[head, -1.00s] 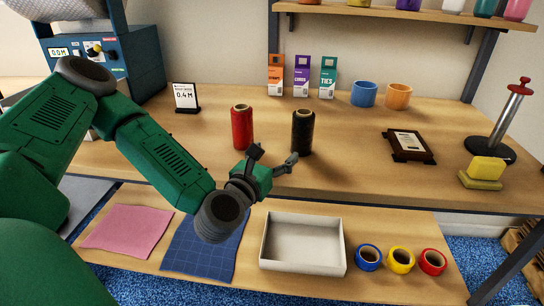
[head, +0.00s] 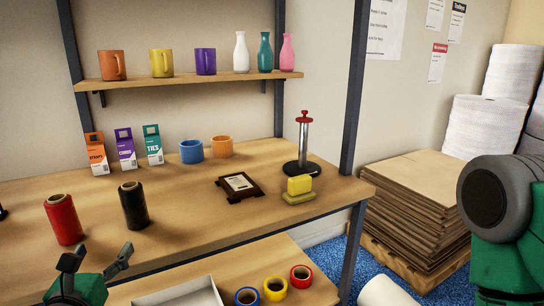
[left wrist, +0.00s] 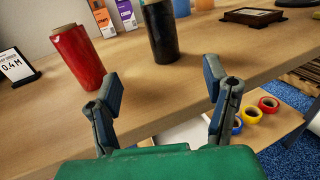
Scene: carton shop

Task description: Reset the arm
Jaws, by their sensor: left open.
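My left gripper (head: 97,262) is at the lower left of the head view, in front of the bench edge. Its two fingers are spread, with nothing between them. In the left wrist view the open left gripper (left wrist: 166,98) faces the bench. A red spool (left wrist: 78,56) and a black spool (left wrist: 160,32) stand upright on the bench beyond it, apart from the fingers. The red spool (head: 63,219) and black spool (head: 133,205) also show in the head view. A green and grey part of my other arm (head: 500,215) shows at the right edge. Its gripper is out of the frame.
The wooden bench (head: 190,235) holds small cartons, two cups, a framed plaque (head: 240,187), a yellow sponge (head: 299,188) and a red-topped post (head: 303,145). The lower shelf holds a white tray (head: 185,295) and tape rolls. Cardboard sheets (head: 415,205) are stacked at right.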

